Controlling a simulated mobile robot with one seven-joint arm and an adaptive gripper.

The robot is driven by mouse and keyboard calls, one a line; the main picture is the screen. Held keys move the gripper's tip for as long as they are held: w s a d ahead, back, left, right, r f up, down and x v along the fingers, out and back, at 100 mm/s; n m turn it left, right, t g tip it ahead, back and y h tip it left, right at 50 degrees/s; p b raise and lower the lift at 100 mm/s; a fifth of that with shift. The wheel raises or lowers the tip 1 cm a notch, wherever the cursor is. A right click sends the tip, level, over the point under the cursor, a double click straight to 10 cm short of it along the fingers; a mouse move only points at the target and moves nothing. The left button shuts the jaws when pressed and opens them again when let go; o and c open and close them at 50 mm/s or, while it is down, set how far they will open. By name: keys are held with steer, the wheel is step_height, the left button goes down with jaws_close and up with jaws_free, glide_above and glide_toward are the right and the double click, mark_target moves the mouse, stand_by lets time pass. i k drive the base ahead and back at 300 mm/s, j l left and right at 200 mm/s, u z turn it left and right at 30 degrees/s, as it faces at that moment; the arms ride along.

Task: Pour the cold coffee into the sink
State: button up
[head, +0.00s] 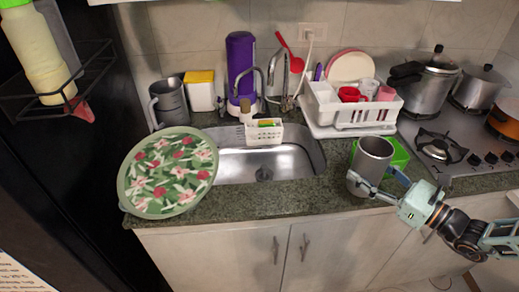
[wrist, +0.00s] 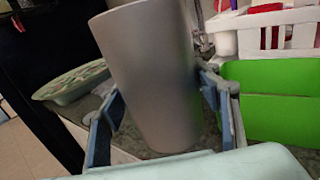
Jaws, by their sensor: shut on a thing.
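My gripper (head: 380,186) is shut around a tall grey metal tumbler (head: 370,168), with one finger on each side of it. The tumbler is nearly upright at the counter's front edge, right of the sink. The wrist view shows the tumbler (wrist: 150,75) between the two fingers (wrist: 165,120). I cannot see any coffee inside it, and I cannot tell whether its base touches the counter. The steel sink (head: 290,162) lies to the left of the tumbler, its basin open with a drain at the bottom.
A green box (head: 398,157) stands just behind the tumbler. A white dish rack (head: 345,117) with cups is behind it. A floral round tray (head: 165,172) lies left of the sink. A small white caddy (head: 264,133) and a faucet (head: 247,78) stand at the sink's back. Pots and stove are right.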

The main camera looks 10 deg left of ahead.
mark_target(298, 155)
steer(key=k+l, duration=0.1)
steer(key=l, duration=0.7)
steer(key=u, duration=1.9)
steer(key=i, duration=1)
